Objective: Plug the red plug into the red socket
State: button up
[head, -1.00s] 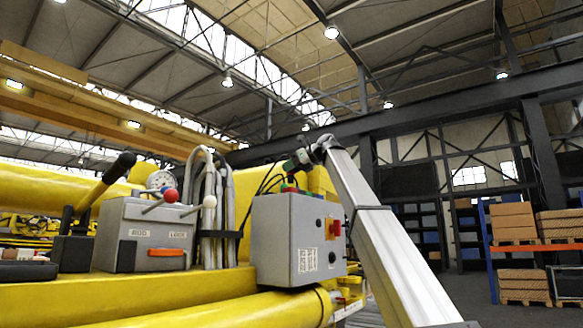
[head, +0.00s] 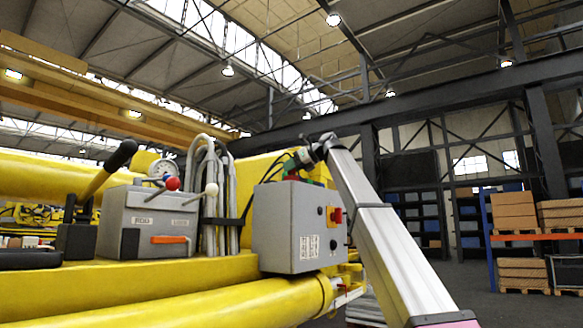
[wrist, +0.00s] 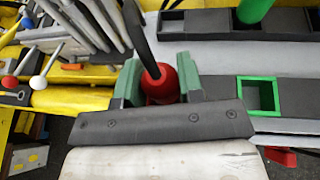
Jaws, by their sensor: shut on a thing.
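My gripper (wrist: 160,80) has green fingers and is shut on the red plug (wrist: 187,68), which has a thick black cable running up from it. The red socket is not clearly seen in the wrist view, where the gripper covers that spot. I cannot tell whether the plug's lower end is inside it.
An empty green-rimmed socket (wrist: 262,97) lies right of my gripper. A green plug (wrist: 253,10) stands in a dark holder behind. Left are a lever box (head: 148,225) with red and white knobs, and upright grey hoses (head: 210,195). A red switch (head: 336,215) juts from the control box.

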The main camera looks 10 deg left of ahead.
jog(key=o, duration=1)
jog(key=shift+d, duration=0.1)
jog(key=v, duration=1)
jog(key=shift+s+d+r, duration=0.15)
jog(key=shift+d, duration=0.1)
